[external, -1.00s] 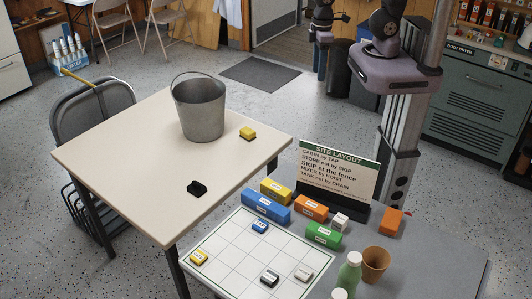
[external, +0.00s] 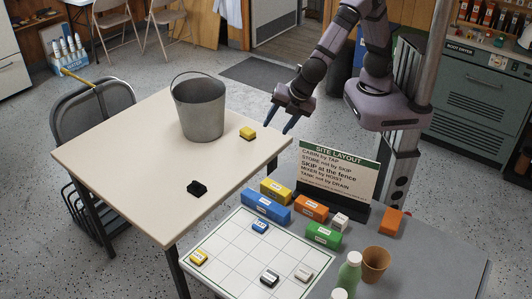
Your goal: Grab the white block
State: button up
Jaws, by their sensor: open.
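A small white block (external: 340,220) stands on the grey table, between the orange and green blocks and in front of the sign. Another whitish, labelled block (external: 303,274) lies on the white grid board (external: 232,254), beside a black block with a white top (external: 269,278).
A site layout sign (external: 338,171) stands behind several coloured blocks. A brown cup (external: 374,264) and a green bottle (external: 349,273) stand at the front right.

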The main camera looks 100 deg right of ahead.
jog(key=w+a+f+n+t+b, duration=0.25)
jog(key=a+f+n+b, duration=0.3)
jog(key=a, duration=0.65)
jog(key=n+t+h+b, duration=0.2)
jog(key=n+t+b, duration=0.4)
jog(key=n+b, duration=0.45)
send_near(344, 219)
jog(key=x, duration=0.4)
jog(key=shift+w, duration=0.2)
jog(key=shift+s, duration=0.3)
jog(key=shift+p+x, duration=0.35)
jog(key=shift+x, duration=3.35)
jog(key=shift+c, duration=0.5)
jog(key=c, duration=0.6)
